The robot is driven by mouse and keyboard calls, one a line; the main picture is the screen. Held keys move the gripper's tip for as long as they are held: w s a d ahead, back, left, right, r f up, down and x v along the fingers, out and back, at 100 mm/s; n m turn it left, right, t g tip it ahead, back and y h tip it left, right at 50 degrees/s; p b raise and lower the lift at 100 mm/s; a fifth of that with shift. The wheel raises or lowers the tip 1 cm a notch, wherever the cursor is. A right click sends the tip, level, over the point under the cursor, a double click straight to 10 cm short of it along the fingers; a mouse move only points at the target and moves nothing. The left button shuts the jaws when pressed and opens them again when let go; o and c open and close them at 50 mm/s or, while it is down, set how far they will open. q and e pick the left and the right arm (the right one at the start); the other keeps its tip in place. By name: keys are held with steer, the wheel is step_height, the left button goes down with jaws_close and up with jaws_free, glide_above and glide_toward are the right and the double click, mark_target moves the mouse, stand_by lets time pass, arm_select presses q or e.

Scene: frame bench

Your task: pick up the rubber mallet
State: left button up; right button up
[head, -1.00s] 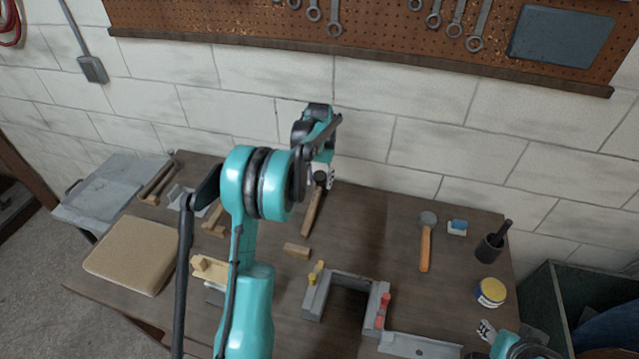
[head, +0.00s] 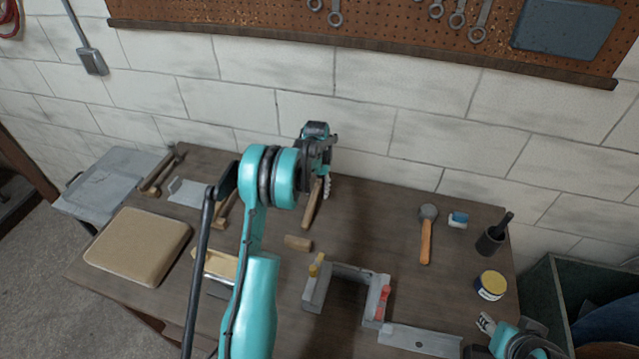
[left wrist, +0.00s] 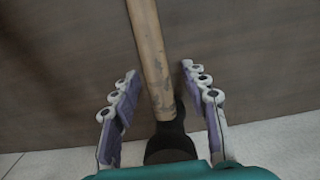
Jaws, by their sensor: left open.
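The rubber mallet, with a pale worn wooden handle (head: 312,205) and a black head, lies at the back middle of the bench. My left gripper (head: 326,188) is above it and hides its head in the head view. In the left wrist view the handle (left wrist: 150,55) runs between the two open fingers of the left gripper (left wrist: 158,78), apart from both. The black head (left wrist: 170,148) shows at the bottom, partly covered by the gripper body. My right gripper (head: 486,325) is at the lower right, small and partly cut off, away from the mallet.
A grey frame (head: 315,291) and a wooden block (head: 298,243) are in front. The wall stands close behind.

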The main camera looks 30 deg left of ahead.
arm_select(q)
jaws_close()
steer(key=shift+r, duration=0.2)
